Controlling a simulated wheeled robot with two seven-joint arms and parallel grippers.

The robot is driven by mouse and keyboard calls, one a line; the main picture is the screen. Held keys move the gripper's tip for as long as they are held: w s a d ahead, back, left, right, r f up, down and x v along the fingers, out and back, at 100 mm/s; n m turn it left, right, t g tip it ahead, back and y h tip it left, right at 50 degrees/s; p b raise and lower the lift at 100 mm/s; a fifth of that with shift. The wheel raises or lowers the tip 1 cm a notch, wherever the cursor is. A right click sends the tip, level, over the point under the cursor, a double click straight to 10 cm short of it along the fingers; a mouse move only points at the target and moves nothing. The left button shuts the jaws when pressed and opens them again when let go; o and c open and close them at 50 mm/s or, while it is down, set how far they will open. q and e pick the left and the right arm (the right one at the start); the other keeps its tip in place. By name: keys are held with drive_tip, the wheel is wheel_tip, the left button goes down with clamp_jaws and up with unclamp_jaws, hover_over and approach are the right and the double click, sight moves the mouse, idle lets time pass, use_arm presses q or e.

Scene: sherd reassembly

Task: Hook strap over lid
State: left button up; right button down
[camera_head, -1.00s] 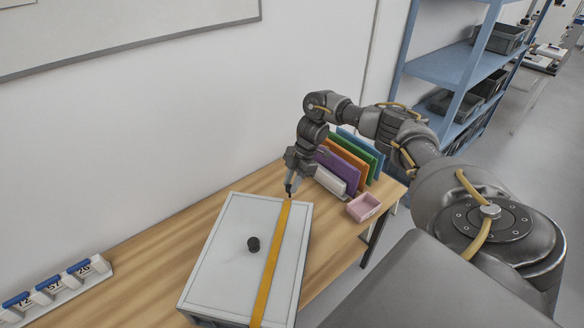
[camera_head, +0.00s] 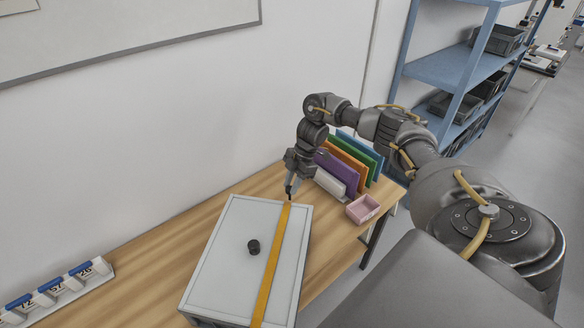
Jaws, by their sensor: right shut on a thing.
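A grey box with a pale lid (camera_head: 228,262) stands on the wooden table, with a black knob (camera_head: 254,247) at the lid's middle. A yellow-orange strap (camera_head: 271,267) lies flat across the lid, right of the knob, from the far edge to the near edge. My right gripper (camera_head: 289,196) points down at the far edge of the lid and is shut on the strap's far end. The fingertips are small here, and the box's far side is hidden. My left gripper is out of view.
Upright coloured folders (camera_head: 345,166) in a white holder and a pink tray (camera_head: 363,209) stand right of the box, close to my right arm. A numbered rack (camera_head: 56,288) lies at the table's left. The wooden table (camera_head: 165,255) is clear between rack and box.

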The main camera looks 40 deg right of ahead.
drive_tip(key=c, duration=1.1)
unclamp_jaws()
drive_tip(key=shift+d+r, duration=0.1)
drive_tip(key=shift+r, duration=0.05)
drive_tip(key=v, duration=1)
drive_tip(key=shift+r, duration=0.2)
